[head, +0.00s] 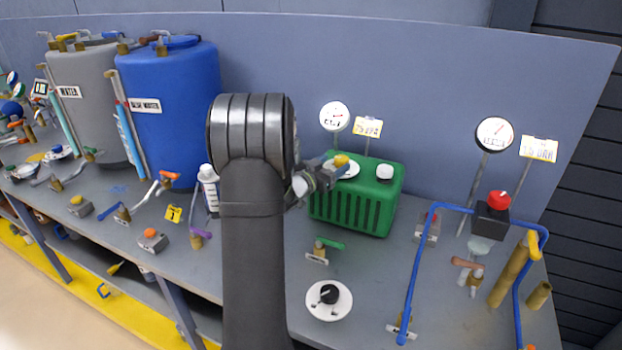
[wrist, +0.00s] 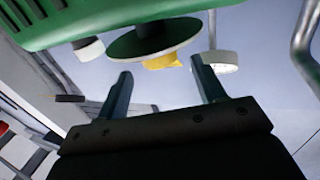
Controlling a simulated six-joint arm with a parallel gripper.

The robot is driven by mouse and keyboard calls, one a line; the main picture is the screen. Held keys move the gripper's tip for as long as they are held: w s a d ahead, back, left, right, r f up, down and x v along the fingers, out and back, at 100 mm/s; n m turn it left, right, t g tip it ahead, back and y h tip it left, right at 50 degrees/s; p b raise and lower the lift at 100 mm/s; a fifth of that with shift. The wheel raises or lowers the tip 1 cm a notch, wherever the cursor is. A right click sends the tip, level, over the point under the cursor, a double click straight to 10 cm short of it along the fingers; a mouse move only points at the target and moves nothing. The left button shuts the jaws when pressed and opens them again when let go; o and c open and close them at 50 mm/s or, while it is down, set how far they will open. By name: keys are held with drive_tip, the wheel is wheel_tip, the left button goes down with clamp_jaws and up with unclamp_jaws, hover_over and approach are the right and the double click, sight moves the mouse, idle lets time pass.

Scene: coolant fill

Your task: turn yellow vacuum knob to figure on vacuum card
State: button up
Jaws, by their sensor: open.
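The yellow vacuum knob (head: 341,160) sits on a pale round dial on top of the green pump box (head: 352,212) in the head view. In the wrist view the knob (wrist: 163,62) appears beyond a dark green disc, between the directions of my two fingertips. My gripper (head: 318,178) is at the left end of the box, close to the knob. Its two fingers (wrist: 161,67) are spread and hold nothing; I cannot tell whether either touches the knob. A yellow-and-white card (head: 368,127), seemingly in kPa, stands behind the box beside a round gauge (head: 334,116). Its figure is too small to read surely.
A white knob (head: 384,173) is on the box's right side. A second gauge (head: 494,133) and card (head: 538,148) stand right, behind blue piping (head: 412,265). A black dial (head: 329,296) lies in front. My arm hides the bench left of the box.

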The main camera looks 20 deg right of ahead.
drive_tip(key=v, duration=1.1)
drive_tip(key=shift+d, duration=0.15)
drive_tip(key=n+t+y, duration=0.4)
drive_tip(key=t, duration=0.1)
approach(343, 156)
drive_tip(key=shift+n+t, duration=0.3)
drive_tip(key=x, duration=1)
drive_tip(key=shift+d+f, duration=0.15)
drive_tip(key=shift+f, duration=0.1)
drive_tip(key=c, duration=1)
